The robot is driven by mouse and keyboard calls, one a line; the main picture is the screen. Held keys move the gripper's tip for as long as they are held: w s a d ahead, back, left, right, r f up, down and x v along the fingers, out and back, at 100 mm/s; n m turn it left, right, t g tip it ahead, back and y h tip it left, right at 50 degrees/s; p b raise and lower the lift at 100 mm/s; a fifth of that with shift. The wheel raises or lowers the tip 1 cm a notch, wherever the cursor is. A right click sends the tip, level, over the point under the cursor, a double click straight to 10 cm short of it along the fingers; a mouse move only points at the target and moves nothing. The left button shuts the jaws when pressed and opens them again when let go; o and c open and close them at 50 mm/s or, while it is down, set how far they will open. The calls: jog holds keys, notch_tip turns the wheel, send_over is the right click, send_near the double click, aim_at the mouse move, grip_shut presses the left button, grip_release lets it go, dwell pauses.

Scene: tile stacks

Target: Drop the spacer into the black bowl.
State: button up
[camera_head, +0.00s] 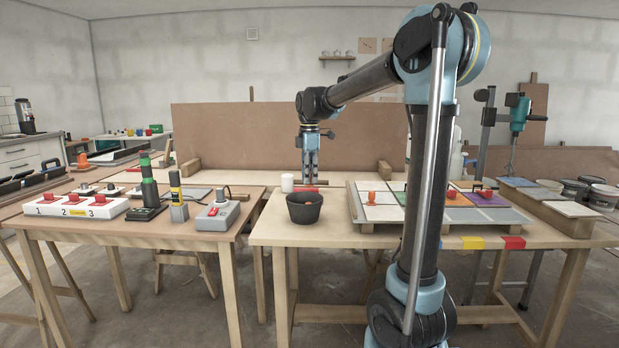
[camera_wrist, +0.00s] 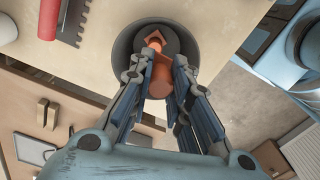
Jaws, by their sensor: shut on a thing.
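The black bowl (camera_head: 292,214) stands near the front left corner of the right-hand table. My gripper (camera_head: 308,181) points down just above and behind it in the head view. In the wrist view my gripper (camera_wrist: 158,64) is shut on an orange spacer (camera_wrist: 163,78), and the dark bowl (camera_wrist: 190,33) lies beneath the fingertips. More orange shows just beyond the fingertips, over the bowl; I cannot tell whether it is part of the held spacer or a separate piece. A little orange shows inside the bowl in the head view.
A white cup (camera_head: 287,183) stands behind the bowl. A trowel with a red handle (camera_wrist: 48,20) lies nearby. A tile tray (camera_head: 360,215) with orange pieces is to the right. The left table holds a switch strip (camera_head: 75,207) and a grey box (camera_head: 217,216).

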jog(key=shift+f, duration=0.1)
jog(key=shift+f, duration=2.9)
jog(key=o, duration=0.8)
notch_tip(320, 180, up, 12)
jog(key=shift+f, duration=0.1)
